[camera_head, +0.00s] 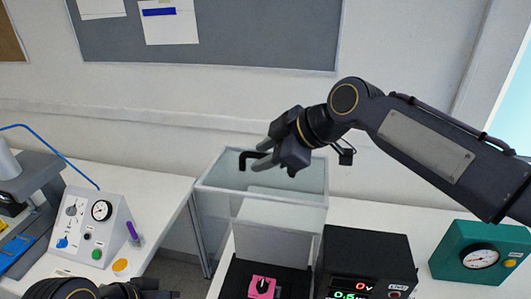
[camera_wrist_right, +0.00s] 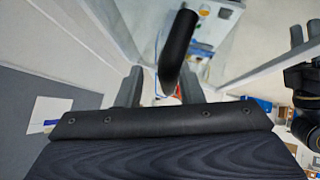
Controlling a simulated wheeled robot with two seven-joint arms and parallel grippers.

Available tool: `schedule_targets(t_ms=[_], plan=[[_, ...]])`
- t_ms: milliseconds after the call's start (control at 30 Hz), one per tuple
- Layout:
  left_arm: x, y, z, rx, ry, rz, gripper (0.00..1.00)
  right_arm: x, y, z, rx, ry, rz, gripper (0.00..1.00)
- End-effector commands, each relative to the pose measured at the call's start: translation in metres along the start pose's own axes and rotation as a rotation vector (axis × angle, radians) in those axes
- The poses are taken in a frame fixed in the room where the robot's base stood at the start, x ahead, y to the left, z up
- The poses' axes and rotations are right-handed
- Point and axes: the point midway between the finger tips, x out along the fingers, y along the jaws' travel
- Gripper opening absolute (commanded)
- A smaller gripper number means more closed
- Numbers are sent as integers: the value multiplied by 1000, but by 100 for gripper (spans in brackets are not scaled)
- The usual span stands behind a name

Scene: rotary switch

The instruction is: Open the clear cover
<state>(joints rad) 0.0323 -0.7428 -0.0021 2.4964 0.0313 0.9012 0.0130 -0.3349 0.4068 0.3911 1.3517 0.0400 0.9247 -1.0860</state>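The clear cover (camera_head: 222,185) is a see-through box shape with pale edges. It stands at the black base that bears a pink knob (camera_head: 262,286). I cannot tell how far the cover is tilted. A black handle (camera_head: 245,157) shows at its upper part, and as a thick curved bar in the right wrist view (camera_wrist_right: 178,50). My right gripper (camera_head: 261,160) is at the handle, its grey fingers apart, with the bar showing in front of the gap (camera_wrist_right: 160,88). Contact cannot be told. Of my left gripper, only a dark part (camera_head: 122,290) shows at the bottom edge; its fingertips are hidden.
A black meter box with red and green digits (camera_head: 366,255) stands right of the cover. A green gauge box (camera_head: 478,253) is further right. A white gauge panel (camera_head: 97,226) and purple pen (camera_head: 132,231) are on the left table. A wall is behind.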

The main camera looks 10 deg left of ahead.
Motion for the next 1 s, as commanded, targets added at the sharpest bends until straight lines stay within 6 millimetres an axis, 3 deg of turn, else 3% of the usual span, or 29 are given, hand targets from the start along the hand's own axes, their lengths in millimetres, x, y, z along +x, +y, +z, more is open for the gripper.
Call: schedule_targets(t_ms=[167, 600, 1000], plan=[[2, -1, 1, 0, 0, 0, 36, -7, 0, 0, 1, 1, 2, 34], [12, -5, 6, 0, 0, 0, 36, -72, 0, 1, 1, 1, 3, 34], [12, -5, 6, 0, 0, 0, 36, -78, 0, 0, 0, 0, 0, 34]])
